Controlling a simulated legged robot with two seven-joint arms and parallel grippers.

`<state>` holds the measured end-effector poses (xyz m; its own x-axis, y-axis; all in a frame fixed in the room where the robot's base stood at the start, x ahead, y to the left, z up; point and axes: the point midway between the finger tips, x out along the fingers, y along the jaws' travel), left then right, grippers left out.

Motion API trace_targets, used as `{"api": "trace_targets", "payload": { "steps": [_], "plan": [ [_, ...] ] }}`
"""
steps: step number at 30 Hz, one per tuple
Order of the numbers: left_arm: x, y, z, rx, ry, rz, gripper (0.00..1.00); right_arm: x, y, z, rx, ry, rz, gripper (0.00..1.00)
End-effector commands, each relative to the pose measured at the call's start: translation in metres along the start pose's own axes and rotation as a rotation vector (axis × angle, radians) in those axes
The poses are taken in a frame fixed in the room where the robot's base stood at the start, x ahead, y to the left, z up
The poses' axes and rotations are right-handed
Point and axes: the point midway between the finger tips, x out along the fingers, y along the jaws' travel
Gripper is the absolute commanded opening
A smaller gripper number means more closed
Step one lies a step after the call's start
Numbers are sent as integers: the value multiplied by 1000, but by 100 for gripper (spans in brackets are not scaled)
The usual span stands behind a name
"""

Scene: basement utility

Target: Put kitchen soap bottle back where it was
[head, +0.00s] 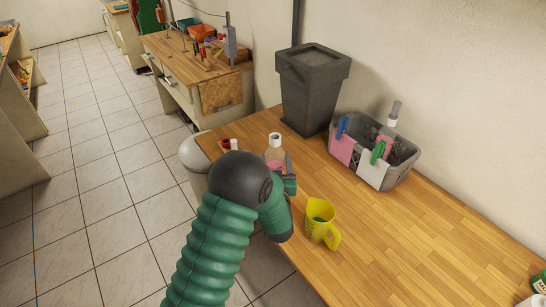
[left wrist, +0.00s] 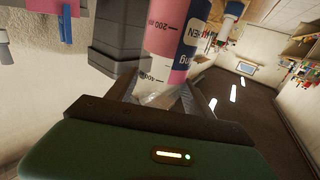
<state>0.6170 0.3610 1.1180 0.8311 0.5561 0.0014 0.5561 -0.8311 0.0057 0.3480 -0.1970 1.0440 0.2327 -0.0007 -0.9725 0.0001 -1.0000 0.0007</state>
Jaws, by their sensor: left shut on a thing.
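The kitchen soap bottle (head: 274,157) is clear and pink with a pale top, near the left edge of the wooden table in the head view. My left gripper (head: 287,168) reaches over the table edge and is shut on the bottle; its fingers partly hide it. In the left wrist view the bottle (left wrist: 172,32) shows large between the dark fingers (left wrist: 160,97), with pink bands and printed volume marks. I cannot tell whether its base touches the table. My right gripper is not in view.
A yellow measuring jug (head: 321,224) stands on the table right of my arm. A grey basket (head: 402,160) with cloths and pegs and a dark bin (head: 310,88) stand along the wall. Small red and white items (head: 230,144) lie left of the bottle. The table's right part is mostly clear.

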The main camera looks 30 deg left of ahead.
Motion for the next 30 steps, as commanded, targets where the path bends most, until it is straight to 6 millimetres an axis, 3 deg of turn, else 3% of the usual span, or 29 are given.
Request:
{"api": "trace_targets", "payload": {
  "steps": [3,9,15,24,25,30],
  "plan": [
    [34,-5,0,1,2,-2,0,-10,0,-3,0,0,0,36],
    [61,-8,3,2,4,0,0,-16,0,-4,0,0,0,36],
    [60,-8,36,2,1,2,0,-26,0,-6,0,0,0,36],
    [61,-9,42,1,3,2,0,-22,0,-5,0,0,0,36],
    [61,-9,43,1,0,2,63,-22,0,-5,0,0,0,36],
    [60,-9,42,1,0,1,82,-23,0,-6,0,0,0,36]
  ]
}}
